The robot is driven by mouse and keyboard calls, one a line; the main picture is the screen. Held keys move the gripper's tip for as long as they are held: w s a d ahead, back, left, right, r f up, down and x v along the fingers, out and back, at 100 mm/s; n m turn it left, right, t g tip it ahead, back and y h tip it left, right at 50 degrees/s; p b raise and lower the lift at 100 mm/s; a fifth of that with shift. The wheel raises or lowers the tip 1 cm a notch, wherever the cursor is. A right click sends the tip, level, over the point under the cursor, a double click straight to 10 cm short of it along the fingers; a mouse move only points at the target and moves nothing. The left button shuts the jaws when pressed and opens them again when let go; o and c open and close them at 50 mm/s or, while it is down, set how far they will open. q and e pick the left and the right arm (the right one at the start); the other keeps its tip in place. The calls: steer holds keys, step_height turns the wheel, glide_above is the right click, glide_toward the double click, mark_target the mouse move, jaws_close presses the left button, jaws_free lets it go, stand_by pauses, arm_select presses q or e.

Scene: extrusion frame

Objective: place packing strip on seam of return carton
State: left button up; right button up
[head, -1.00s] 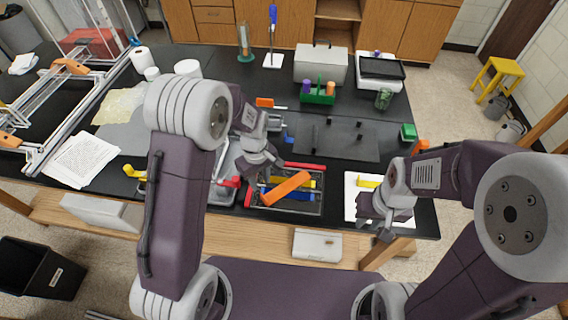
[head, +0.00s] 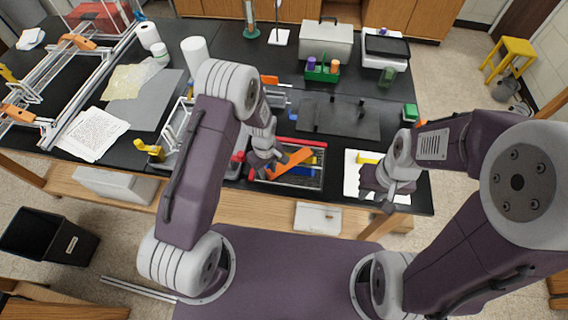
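I cannot identify a packing strip or a return carton with a seam. An orange bar (head: 294,160) lies at a slant over a dark tray (head: 322,178) holding red, yellow and blue bars. My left gripper (head: 269,170) is at the bar's left end, above the tray's left side. Whether its fingers grip the bar or only overlap it is unclear. My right gripper (head: 387,204) is over the lower part of a white sheet (head: 352,182), beside a yellow block (head: 367,159). Its fingertips are too small to read, and I see nothing held.
A dark plate (head: 345,118) lies behind the tray. A green caddy (head: 322,73) and grey toolbox (head: 325,40) stand further back. An aluminium frame (head: 80,90) and papers (head: 92,134) occupy the left. White boxes (head: 115,185) (head: 318,217) sit below the bench top.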

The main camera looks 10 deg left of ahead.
arm_select(q)
steer(key=shift+w+f, duration=0.1)
steer(key=shift+w, duration=0.05)
jaws_close()
